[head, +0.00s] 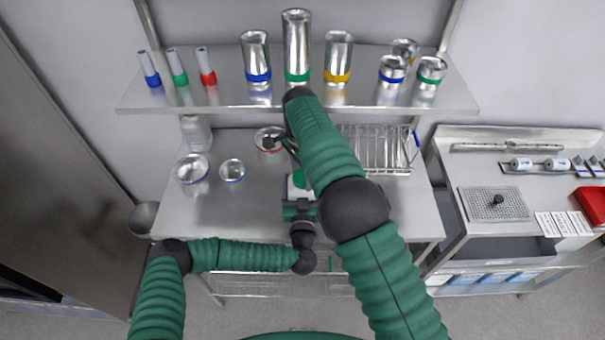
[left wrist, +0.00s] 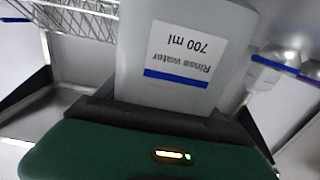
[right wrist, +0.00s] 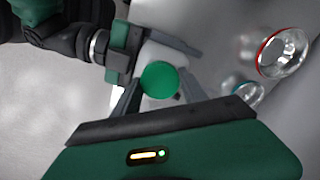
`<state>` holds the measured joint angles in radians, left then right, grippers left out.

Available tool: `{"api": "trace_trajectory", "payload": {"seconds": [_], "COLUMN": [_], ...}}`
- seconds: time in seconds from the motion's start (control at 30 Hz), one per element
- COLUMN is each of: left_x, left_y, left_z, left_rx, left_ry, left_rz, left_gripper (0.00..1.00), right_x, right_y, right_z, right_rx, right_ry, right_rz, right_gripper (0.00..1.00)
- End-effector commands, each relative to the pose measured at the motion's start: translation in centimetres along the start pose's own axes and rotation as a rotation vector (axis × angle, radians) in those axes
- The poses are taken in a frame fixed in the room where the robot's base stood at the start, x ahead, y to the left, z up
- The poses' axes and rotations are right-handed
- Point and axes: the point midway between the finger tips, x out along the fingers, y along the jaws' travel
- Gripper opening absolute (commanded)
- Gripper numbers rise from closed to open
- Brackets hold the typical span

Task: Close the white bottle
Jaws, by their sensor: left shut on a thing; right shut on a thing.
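The white bottle (head: 292,192), labelled "Rinse water 700 ml", stands in front of my left gripper (head: 299,203) near the table's front edge. It fills the middle of the left wrist view (left wrist: 187,95), and my left gripper is shut on it. A round green cap (right wrist: 159,79) shows over the bottle's top (right wrist: 165,55) in the right wrist view. It also shows in the head view (head: 299,179). My right gripper (right wrist: 160,88) is shut on the cap, a finger on each side. Whether the cap sits on the neck or just above it, I cannot tell.
Another white bottle (head: 195,132) stands at the table's back left. Metal bowls (head: 192,168) and a red-rimmed dish (head: 268,139) stand nearby. A wire rack (head: 378,150) is at the right. The shelf (head: 220,98) overhangs the back with beakers. My right forearm hides part of the table.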

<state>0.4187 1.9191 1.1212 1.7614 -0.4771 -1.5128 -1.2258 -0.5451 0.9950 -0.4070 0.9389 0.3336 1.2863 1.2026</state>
Motion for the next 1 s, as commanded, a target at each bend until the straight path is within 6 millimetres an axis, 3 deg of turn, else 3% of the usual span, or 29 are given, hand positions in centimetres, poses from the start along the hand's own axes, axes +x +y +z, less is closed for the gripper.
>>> {"api": "trace_trajectory", "payload": {"seconds": [0.03,0.17,0.2,0.33,0.63,1.0], "left_x": [-0.2,-0.2,-0.2,-0.2,-0.1,-0.1], "left_y": [0.6,0.7,0.7,0.6,0.4,0.3], "left_z": [0.0,0.0,0.0,0.0,0.0,0.0], "left_rx": [0.002,0.002,0.002,0.002,0.001,0.001], "left_ry": [-0.002,-0.002,-0.002,-0.001,0.000,0.000], "left_rz": [0.017,0.019,0.019,0.016,0.010,0.007], "left_gripper": [0.00,0.00,0.00,0.00,0.00,0.00], "right_x": [-0.1,0.0,0.0,0.0,-0.3,-4.5], "right_y": [-0.3,-0.3,-0.3,-0.2,-0.1,-0.1], "right_z": [1.1,1.2,1.2,1.0,0.7,0.5], "right_rx": [-0.010,-0.014,-0.015,-0.013,-0.011,-0.010], "right_ry": [-0.017,-0.019,-0.019,-0.015,-0.011,-0.010], "right_rz": [-0.006,-0.005,-0.005,-0.004,-0.002,-0.001], "right_gripper": [0.01,0.01,0.53,0.70,0.72,0.72]}}
